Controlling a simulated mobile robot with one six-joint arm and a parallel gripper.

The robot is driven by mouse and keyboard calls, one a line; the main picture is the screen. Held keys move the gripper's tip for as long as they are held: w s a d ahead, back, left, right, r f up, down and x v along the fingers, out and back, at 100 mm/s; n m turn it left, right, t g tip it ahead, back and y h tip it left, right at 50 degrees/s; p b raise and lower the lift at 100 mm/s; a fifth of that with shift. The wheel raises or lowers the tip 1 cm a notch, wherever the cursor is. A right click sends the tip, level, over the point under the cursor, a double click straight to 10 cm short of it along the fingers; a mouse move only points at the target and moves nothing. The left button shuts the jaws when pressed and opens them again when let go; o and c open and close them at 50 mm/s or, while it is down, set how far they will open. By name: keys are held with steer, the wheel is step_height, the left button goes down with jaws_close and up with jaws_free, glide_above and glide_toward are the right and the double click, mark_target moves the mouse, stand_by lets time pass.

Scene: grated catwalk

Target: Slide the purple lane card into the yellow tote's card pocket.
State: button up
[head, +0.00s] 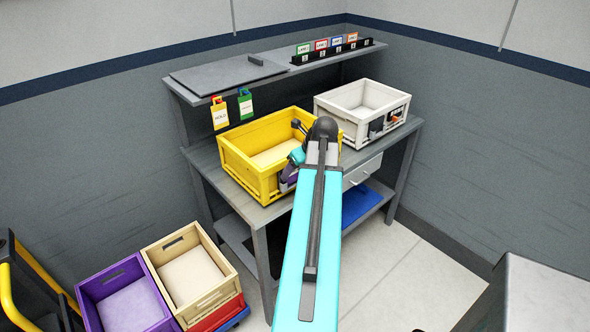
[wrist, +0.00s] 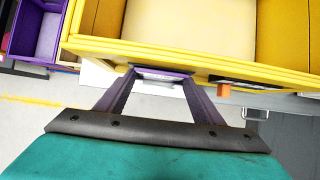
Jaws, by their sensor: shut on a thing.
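The yellow tote (head: 236,163) stands on the grey workbench, open at the top. Its wall and rim (wrist: 110,45) fill the upper part of the wrist view. My gripper (head: 289,179) is at the tote's near right side, partly hidden by my arm in the head view. In the wrist view my gripper (wrist: 161,79) is shut on the purple lane card (wrist: 163,74), which shows as a thin purple and whitish strip close against the tote's outer wall. I cannot tell whether the card is inside a pocket. A dark panel (wrist: 245,82) with an orange piece lies right of it.
A white tote (head: 340,111) stands right of the yellow one. A shelf above holds a black rack (head: 325,54) of several cards; yellow (head: 219,113) and green (head: 245,104) tags hang from its edge. Purple (head: 104,276) and tan (head: 218,297) crates sit at lower left.

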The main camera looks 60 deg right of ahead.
steer(key=shift+f, duration=0.55)
steer(key=o, duration=2.2)
steer(key=shift+r, duration=0.15)
step_height(320, 180, up, 8)
steer(key=p, duration=0.6)
steer(key=shift+s, duration=0.15)
stand_by(0.3)
